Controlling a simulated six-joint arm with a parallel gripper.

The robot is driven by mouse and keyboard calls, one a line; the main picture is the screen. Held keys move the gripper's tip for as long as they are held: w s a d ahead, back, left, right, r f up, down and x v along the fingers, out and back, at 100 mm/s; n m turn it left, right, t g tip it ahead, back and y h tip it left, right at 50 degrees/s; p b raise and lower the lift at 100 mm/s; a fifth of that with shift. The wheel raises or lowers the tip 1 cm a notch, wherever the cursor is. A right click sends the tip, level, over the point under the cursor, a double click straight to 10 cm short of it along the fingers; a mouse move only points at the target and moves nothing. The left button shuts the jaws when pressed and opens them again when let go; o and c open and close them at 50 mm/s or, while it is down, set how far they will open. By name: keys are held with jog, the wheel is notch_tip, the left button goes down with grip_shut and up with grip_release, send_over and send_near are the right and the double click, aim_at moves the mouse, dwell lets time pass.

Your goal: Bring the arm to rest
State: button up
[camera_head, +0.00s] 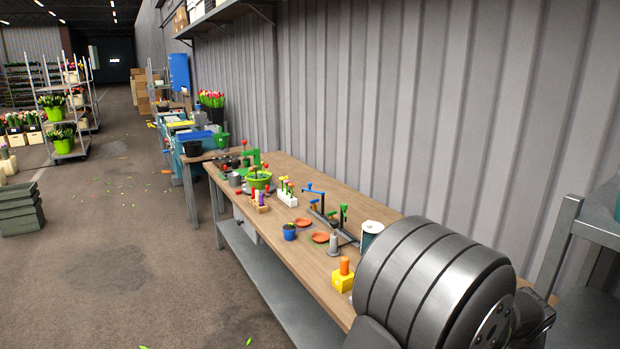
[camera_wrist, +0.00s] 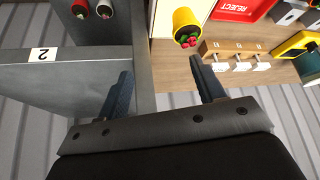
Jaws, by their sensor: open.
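In the wrist view, my gripper (camera_wrist: 161,70) is open, with its two dark fingers spread wide apart. I see nothing held between them; a grey panel edge and part of a wooden surface lie beyond. A yellow cup (camera_wrist: 187,24) with pink and green tips in it is beyond the right fingertip, apart from it. In the head view, my own grey arm fills the lower right over the near end of the workbench (camera_head: 345,193). My gripper's fingers cannot be made out there.
The bench holds a green bowl (camera_head: 258,180), a blue cup (camera_head: 289,232), orange saucers (camera_head: 320,237) and a yellow block (camera_head: 343,281). The wrist view shows a red REJECT tray (camera_wrist: 238,8) and a grey box marked 2 (camera_wrist: 60,85). A corrugated wall (camera_head: 420,110) runs behind the bench.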

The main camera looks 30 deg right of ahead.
jog(key=s+a+r, duration=0.2)
jog(key=s+r, duration=0.2)
jog(key=s, duration=0.2)
jog(key=w+a+f+n, duration=0.1)
jog(key=w+f, duration=0.1)
jog(key=w, duration=1.1)
jog(key=w+f+n+t+y, duration=0.1)
jog(key=w+f+n, duration=0.1)
jog(key=w, duration=1.1)
jog(key=w+a+f+n, duration=0.1)
jog(key=w+f, duration=0.2)
jog(key=w, duration=1)
jog(key=shift+w+a+f+t, duration=0.2)
jog(key=shift+w+a+t, duration=0.1)
jog(key=shift+t, duration=0.1)
